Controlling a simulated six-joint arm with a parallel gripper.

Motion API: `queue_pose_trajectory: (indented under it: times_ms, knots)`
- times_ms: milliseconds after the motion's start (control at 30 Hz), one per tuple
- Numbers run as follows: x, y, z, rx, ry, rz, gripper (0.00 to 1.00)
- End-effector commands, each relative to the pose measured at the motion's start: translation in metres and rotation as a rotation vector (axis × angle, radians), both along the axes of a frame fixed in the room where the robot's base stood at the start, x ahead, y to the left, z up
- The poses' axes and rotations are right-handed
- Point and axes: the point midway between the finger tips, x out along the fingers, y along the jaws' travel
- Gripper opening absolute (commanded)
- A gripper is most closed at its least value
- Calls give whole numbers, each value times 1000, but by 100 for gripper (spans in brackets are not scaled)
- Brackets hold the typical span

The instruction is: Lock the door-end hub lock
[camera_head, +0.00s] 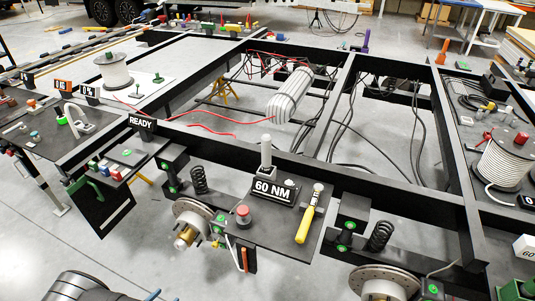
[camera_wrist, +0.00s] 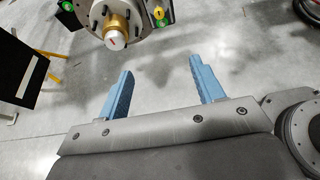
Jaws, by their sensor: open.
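Two wheel hubs with grey brake discs show in the head view: one at front centre (camera_head: 192,214) and one at the bottom edge (camera_head: 386,281). No readable label tells which is the door-end one. The front-centre hub has a brass centre (camera_head: 185,239). In the wrist view a hub with dark studs stands at the top, with a brass collar (camera_wrist: 117,23) and a white cap (camera_wrist: 115,39) bearing a red mark. My gripper (camera_wrist: 161,64) is open and empty, its blue fingers apart and short of the cap. In the head view my arm fills the bottom left.
A black shelf holds a "60 NM" sign (camera_head: 273,190), a yellow-handled tool (camera_head: 307,222) and a red-topped button (camera_head: 243,211). Coil springs (camera_head: 199,180) and green-marked brackets flank the hubs. A black panel (camera_head: 104,207) hangs left. Grey floor (camera_head: 40,250) is clear at lower left.

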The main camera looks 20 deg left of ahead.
Motion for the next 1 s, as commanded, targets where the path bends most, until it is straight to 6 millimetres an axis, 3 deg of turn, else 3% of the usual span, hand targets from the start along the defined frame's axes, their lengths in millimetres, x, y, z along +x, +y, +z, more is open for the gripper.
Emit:
queue_pose_trajectory:
  times_ms: [33,167,300,500,667,867,1000]
  knots:
    - [0,0,0,0,0,0,51]
    - [3,-4,-4,-7,23,-19,25]
    - [11,-24,-23,-29,143,-109,0]
    - [12,-63,-64,-10,461,-337,0]
    - [3,-77,-87,98,711,-515,0]
    - [2,-66,-98,346,955,-704,0]
    - [18,-48,-95,582,1059,-812,0]
